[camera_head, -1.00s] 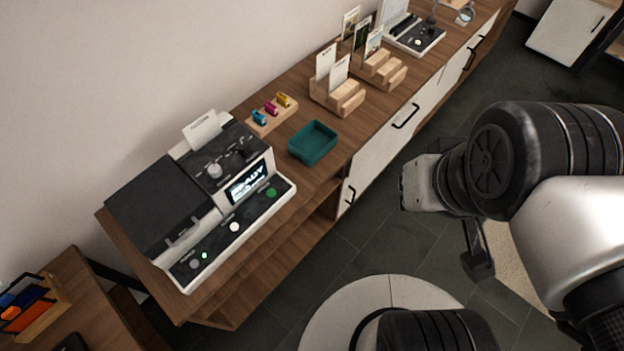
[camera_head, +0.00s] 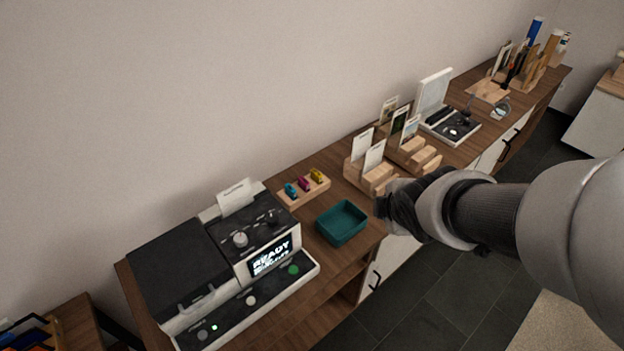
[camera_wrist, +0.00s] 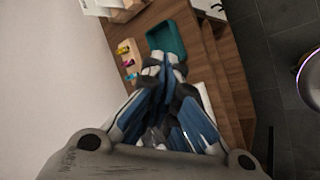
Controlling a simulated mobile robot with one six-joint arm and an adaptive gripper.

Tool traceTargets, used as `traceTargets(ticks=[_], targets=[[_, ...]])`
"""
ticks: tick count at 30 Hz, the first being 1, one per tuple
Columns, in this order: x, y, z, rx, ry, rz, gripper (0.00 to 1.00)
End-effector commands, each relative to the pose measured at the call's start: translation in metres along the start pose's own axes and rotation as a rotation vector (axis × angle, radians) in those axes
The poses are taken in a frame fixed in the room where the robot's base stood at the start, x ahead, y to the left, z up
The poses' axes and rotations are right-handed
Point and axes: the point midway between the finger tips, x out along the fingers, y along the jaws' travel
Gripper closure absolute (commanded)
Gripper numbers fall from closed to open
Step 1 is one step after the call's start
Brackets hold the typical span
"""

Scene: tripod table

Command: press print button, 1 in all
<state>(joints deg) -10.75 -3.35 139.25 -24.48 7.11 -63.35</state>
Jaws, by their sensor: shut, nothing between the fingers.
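The printer (camera_head: 215,270) is a black and white machine on the wooden counter at the lower left of the head view. Its lit screen (camera_head: 269,257) reads READY. On the front panel are a green button (camera_head: 293,269), a white button (camera_head: 251,300), a dark button (camera_head: 202,334) and a small green light (camera_head: 214,327). I cannot read any label naming the print button. My gripper (camera_head: 383,207) is in the air right of the printer, past the teal tray, touching nothing visible. In the wrist view its fingers (camera_wrist: 163,62) are together and empty; the printer is not clearly seen there.
A teal tray (camera_head: 342,223) sits right of the printer; it also shows in the wrist view (camera_wrist: 178,38). A wooden holder (camera_head: 303,188) with coloured pieces stands behind it. Card stands (camera_head: 385,172) line the counter (camera_head: 318,256) farther right. Open floor lies in front.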

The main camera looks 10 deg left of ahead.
Motion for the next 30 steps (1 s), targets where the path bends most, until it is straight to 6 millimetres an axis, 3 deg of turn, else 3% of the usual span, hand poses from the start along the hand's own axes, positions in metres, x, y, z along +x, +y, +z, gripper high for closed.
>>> traceTargets(ticks=[1, 6, 12, 18, 30], targets=[[0.032, -0.005, -0.023, -0.195, 0.054, 0.005, 1.00], [0.102, -0.024, -0.105, -0.820, 0.261, 0.128, 1.00], [0.138, -0.063, -0.175, -1.241, 0.443, 0.291, 1.00], [0.145, -0.079, -0.199, -1.375, 0.507, 0.370, 1.00], [0.146, -0.080, -0.199, -1.379, 0.507, 0.373, 1.00]])
